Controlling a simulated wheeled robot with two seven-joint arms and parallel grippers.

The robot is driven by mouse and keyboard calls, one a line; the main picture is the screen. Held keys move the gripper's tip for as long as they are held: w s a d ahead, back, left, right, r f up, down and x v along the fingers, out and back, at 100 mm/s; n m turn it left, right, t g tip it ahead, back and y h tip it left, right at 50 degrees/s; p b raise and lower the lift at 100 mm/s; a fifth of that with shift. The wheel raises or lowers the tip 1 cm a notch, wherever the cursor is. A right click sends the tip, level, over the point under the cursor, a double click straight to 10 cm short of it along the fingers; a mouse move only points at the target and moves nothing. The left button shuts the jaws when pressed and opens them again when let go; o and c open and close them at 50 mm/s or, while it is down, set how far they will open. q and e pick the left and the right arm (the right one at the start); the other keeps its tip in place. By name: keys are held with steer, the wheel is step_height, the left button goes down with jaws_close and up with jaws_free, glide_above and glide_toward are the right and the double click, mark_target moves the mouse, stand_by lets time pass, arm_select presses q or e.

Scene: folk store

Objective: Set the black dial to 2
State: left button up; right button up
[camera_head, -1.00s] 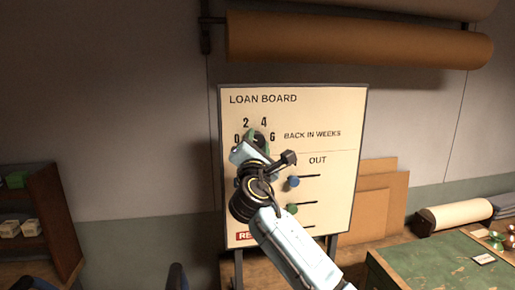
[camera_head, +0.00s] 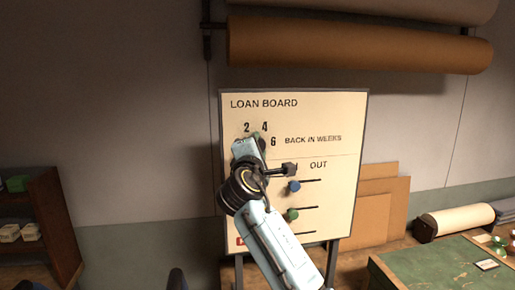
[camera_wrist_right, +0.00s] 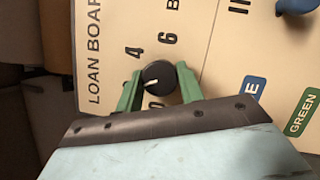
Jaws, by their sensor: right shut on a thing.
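The black dial (camera_wrist_right: 160,72) sits on the loan board (camera_head: 330,115), below an arc of numbers. My right gripper (camera_wrist_right: 158,78) is shut on it, with one green finger on each side. In the right wrist view the dial's white mark points left and slightly down, to the side between the 4 (camera_wrist_right: 133,52) and the 0 (camera_wrist_right: 155,103). The 2 (camera_head: 247,128) shows in the head view but is hidden in the wrist view. In the head view my right gripper (camera_head: 257,138) covers most of the dial. My left gripper is not in view.
A blue knob (camera_head: 293,187) and a green knob (camera_head: 291,214) stick out of the board's slots beside my right arm. A green-topped table (camera_head: 430,268) stands at right. A shelf (camera_head: 45,205) stands at left. Brown rolls (camera_head: 350,45) hang above.

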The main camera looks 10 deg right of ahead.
steer(key=o, duration=1)
steer(key=shift+s, duration=0.1)
steer(key=b+v, duration=0.2)
steer(key=v, duration=1.1)
steer(key=shift+s+a+f+b, duration=0.1)
steer(key=shift+b, duration=0.2)
